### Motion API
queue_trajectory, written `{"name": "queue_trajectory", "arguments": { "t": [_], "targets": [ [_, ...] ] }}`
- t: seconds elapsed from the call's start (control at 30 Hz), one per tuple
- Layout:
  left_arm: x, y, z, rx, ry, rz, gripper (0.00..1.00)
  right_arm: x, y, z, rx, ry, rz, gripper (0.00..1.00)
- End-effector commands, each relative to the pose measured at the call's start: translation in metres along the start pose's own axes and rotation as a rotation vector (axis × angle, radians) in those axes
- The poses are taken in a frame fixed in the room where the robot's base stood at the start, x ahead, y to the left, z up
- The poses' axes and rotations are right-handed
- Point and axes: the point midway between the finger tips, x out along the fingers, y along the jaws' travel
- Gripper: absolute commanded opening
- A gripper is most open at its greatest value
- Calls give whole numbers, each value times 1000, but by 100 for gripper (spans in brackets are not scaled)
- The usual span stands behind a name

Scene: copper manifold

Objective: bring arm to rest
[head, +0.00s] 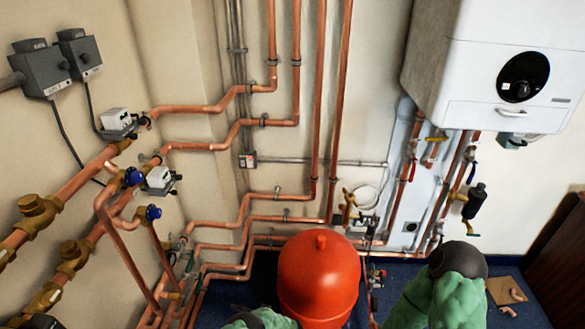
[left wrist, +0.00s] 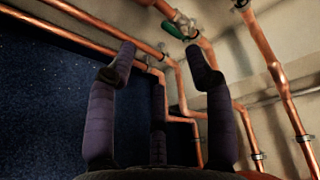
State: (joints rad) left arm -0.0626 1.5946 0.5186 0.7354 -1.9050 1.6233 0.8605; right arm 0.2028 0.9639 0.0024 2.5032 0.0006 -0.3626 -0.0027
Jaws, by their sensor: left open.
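My left gripper (left wrist: 160,62) shows in the left wrist view with its dark fingers spread wide and nothing between them. Copper pipes run behind the fingers, and it is unclear how near they are. A valve with a green handle (left wrist: 174,29) is above and beyond the fingertips. In the head view only green-covered parts of my arms show at the bottom edge, beside the red tank. My left gripper cannot be made out there, and my right gripper is out of sight.
The red tank (head: 318,272) stands at bottom centre. Copper pipes (head: 230,245) line the left wall and back. A white boiler (head: 505,75) hangs at upper right. A brown board with copper fittings (head: 503,293) lies at lower right on blue floor.

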Motion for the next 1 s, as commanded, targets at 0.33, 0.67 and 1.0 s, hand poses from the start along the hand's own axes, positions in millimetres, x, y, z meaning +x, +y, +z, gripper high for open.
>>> {"name": "queue_trajectory", "arguments": {
  "t": [0.33,0.67,1.0],
  "targets": [
    [-18,86,68,232,-34,620,52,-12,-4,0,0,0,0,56],
    [-138,117,160,194,-37,1368,52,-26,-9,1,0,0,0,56],
    [-235,49,206,-265,-43,1812,52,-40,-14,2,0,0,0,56]
  ]
}}
